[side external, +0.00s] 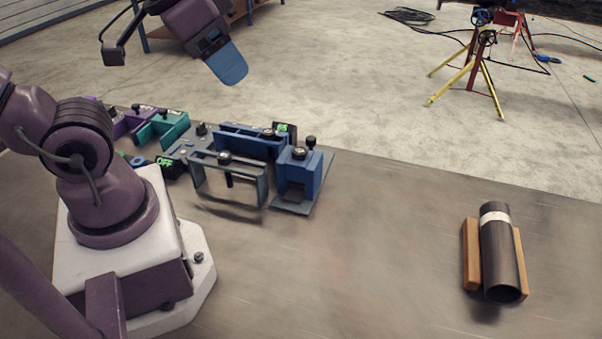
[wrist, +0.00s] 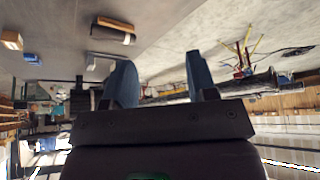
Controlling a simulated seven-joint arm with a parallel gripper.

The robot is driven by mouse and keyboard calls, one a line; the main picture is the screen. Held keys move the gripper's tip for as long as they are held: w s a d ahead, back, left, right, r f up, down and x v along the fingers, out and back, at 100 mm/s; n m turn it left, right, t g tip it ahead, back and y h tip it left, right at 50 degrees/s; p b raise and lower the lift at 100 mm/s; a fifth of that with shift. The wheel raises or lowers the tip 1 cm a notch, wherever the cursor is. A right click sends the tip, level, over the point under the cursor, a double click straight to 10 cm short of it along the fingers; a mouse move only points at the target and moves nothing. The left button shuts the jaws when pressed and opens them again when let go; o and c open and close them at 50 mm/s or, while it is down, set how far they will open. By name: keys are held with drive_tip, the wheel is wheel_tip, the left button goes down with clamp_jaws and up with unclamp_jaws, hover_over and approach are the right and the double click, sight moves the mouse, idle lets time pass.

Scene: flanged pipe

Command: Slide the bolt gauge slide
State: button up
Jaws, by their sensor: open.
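My gripper (side external: 228,66) is raised in the air at the top of the side view, well above and apart from the fixtures. Its two blue fingers stand apart with nothing between them in the wrist view (wrist: 162,82). On the table is a group of gauge-like fixtures: a grey frame with a black knob (side external: 230,172), a blue block with a knob on top (side external: 299,174) on a grey plate, and a long blue channel piece (side external: 245,142) behind them. I cannot tell which of these is the bolt gauge slide; no readable name shows.
A dark pipe with a white band (side external: 502,255) lies between wooden blocks (side external: 470,254) at right. Teal (side external: 163,130) and purple (side external: 127,123) fixtures stand at left, near a small green "OFF" display (side external: 165,162). The table between fixtures and pipe is clear. A yellow-legged stand (side external: 452,85) is on the floor.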

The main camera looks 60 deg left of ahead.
drive_tip(key=g, duration=0.6)
approach(311, 137)
wheel_tip(311, 137, down, 10)
drive_tip(key=shift+s+r, duration=0.1)
drive_tip(key=shift+s, duration=0.05)
